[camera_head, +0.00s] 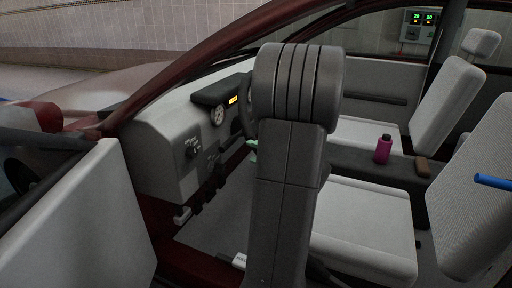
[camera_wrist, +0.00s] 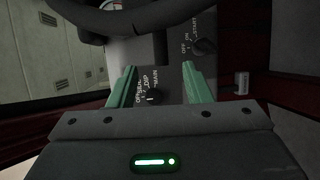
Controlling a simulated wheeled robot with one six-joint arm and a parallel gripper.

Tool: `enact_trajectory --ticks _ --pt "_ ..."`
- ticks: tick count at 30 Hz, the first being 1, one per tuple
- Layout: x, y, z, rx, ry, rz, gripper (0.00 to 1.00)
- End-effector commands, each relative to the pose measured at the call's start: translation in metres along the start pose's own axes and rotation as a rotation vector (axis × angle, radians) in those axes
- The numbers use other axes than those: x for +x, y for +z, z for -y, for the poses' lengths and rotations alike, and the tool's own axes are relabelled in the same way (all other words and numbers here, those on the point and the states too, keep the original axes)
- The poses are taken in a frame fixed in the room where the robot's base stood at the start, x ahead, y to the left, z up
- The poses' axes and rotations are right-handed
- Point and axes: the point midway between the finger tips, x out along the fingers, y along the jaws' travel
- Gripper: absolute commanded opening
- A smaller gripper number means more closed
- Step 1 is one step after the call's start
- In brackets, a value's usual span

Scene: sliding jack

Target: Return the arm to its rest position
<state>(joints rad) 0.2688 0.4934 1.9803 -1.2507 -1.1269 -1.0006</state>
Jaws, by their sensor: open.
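My gripper (camera_wrist: 159,67) is open, with its two green fingers apart in the wrist view. A dark rotary light knob (camera_wrist: 154,95), marked OFF, DIP and MAIN, shows between the fingers; whether they touch it I cannot tell. In the head view my arm stands in the middle foreground, reaching into the car, and hides most of the gripper. A small pale green piece, likely a finger, shows beside it.
The steering wheel (camera_wrist: 130,18) crosses the top of the wrist view. The grey dashboard (camera_head: 160,155) and open door (camera_head: 70,225) are left of my arm. The red roof frame (camera_head: 205,62) runs above.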

Motion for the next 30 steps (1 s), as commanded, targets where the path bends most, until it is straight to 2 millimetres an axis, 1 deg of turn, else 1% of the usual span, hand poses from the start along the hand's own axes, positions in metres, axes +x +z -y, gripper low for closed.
enact_trajectory --ticks 4,8,18,24,27,28,30 --pt "0.01 0.0 0.001 0.0 0.0 -0.002 0.45" --pt "0.029 -0.001 0.001 -0.001 0.0 -0.004 0.45" --pt "0.095 -0.001 0.001 -0.001 0.0 -0.004 0.45" --pt "0.13 -0.001 0.001 -0.001 0.0 -0.003 0.45" --pt "0.141 -0.001 0.0 0.001 0.001 -0.002 0.45" --pt "0.139 0.0 -0.004 0.006 -0.001 0.001 0.45" --pt "0.139 0.0 -0.005 0.013 -0.005 0.003 0.45"
